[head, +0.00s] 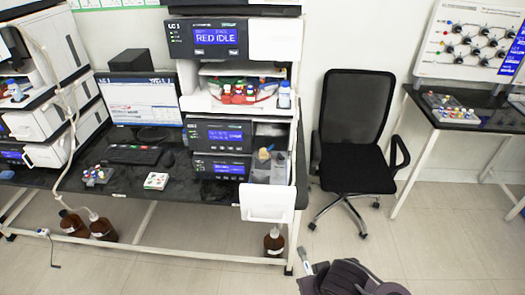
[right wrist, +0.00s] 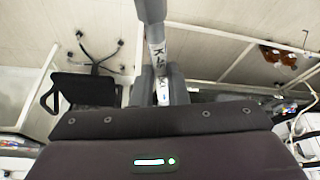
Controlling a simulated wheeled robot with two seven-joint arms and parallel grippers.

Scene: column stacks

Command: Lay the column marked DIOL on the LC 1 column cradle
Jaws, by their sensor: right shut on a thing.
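My right gripper (head: 318,270) is low at the bottom centre of the head view, over the floor in front of the bench. It is shut on a slim column (head: 306,257) that sticks out beyond the fingers. In the right wrist view the gripper (right wrist: 155,88) clasps this column (right wrist: 157,55), which has a pale label with dark letters that I cannot read for certain. The LC 1 stack (head: 205,38) stands on the bench. At its lower right is an open compartment (head: 266,170); the cradle cannot be made out clearly. My left gripper is out of view.
A white door (head: 267,203) hangs open in front of the compartment. A black office chair (head: 355,130) stands right of the bench. Brown bottles (head: 103,228) stand on the floor. Open floor lies around my right arm.

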